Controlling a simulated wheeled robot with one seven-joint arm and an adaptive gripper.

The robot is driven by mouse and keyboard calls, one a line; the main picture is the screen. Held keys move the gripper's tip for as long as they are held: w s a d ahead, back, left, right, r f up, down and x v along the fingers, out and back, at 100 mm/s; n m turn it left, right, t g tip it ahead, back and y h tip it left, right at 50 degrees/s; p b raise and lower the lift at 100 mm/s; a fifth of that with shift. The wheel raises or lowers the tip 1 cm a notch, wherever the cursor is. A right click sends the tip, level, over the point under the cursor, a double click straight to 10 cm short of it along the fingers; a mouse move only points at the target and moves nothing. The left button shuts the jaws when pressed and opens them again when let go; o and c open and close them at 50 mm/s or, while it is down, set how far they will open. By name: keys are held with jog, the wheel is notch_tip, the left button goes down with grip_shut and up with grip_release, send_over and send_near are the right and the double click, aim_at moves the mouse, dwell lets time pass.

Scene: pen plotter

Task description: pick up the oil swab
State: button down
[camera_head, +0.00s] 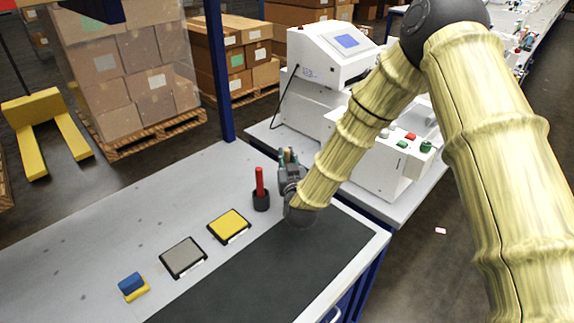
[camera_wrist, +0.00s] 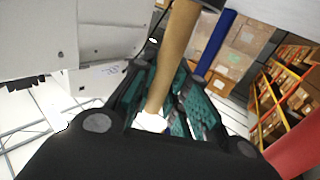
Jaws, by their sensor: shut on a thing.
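The oil swab (camera_wrist: 174,60) shows in the wrist view as a tan stick with a white end near my palm. It runs up between the green-padded fingers of my gripper (camera_wrist: 167,85), which is shut on it. In the head view my gripper (camera_head: 289,162) is above the far edge of the bench, just right of a red-handled tool in a black holder (camera_head: 261,202). The swab is mostly hidden there behind my gripper.
On the grey bench (camera_head: 90,250) are a yellow pad (camera_head: 229,225), a grey pad (camera_head: 183,257) and a blue-and-yellow block (camera_head: 132,286). A dark mat (camera_head: 270,270) lies clear in front. A white machine (camera_head: 375,150) stands behind my arm. A blue post (camera_head: 219,75) rises behind the bench.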

notch_tip(320, 180, up, 8)
jog(key=shift+r+b, duration=0.1)
jog(key=shift+b, duration=0.3)
dwell(2.2)
